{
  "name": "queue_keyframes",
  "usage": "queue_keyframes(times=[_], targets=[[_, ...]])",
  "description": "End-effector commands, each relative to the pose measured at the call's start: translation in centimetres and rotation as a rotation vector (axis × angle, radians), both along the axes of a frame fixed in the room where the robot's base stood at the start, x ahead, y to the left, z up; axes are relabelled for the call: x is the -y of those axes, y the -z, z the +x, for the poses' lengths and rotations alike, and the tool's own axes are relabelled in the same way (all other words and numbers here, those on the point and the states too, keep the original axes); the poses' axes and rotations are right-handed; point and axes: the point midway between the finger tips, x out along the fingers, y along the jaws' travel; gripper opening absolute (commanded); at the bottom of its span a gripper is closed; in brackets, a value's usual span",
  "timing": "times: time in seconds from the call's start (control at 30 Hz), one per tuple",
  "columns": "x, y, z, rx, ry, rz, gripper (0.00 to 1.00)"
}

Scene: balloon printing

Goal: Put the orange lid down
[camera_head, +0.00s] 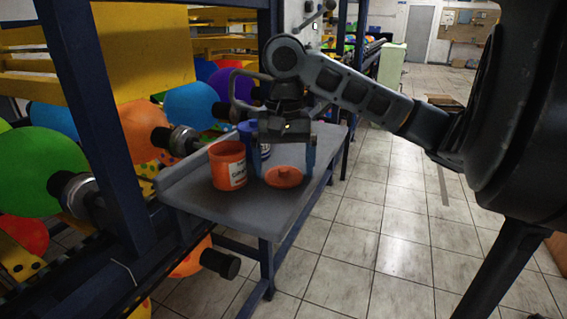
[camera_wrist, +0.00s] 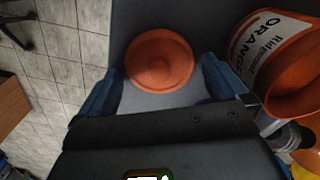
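The open orange paint bucket (camera_head: 228,170), with a white label, stands upright left of the lid. It also shows in the wrist view (camera_wrist: 270,48).
The grey table (camera_head: 262,220) has bare room in front of the lid and bucket. A dark blue frame (camera_head: 92,110) with balloons on nozzles is at the left. Tiled floor (camera_head: 380,235) lies right of the table.

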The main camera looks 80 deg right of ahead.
Motion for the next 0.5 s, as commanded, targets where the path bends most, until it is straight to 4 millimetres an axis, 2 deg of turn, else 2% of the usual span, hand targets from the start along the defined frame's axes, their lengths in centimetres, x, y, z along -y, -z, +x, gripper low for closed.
queue_keyframes(times=[0.27, 0.37, 0.5], targets=[[0.0, -0.5, 0.0, 0.0, 0.0, -0.001, 1.0], [0.1, -1.7, 0.0, -0.001, -0.001, -0.002, 1.0], [0.1, -4.4, 0.0, -0.001, 0.0, -0.004, 1.0]])
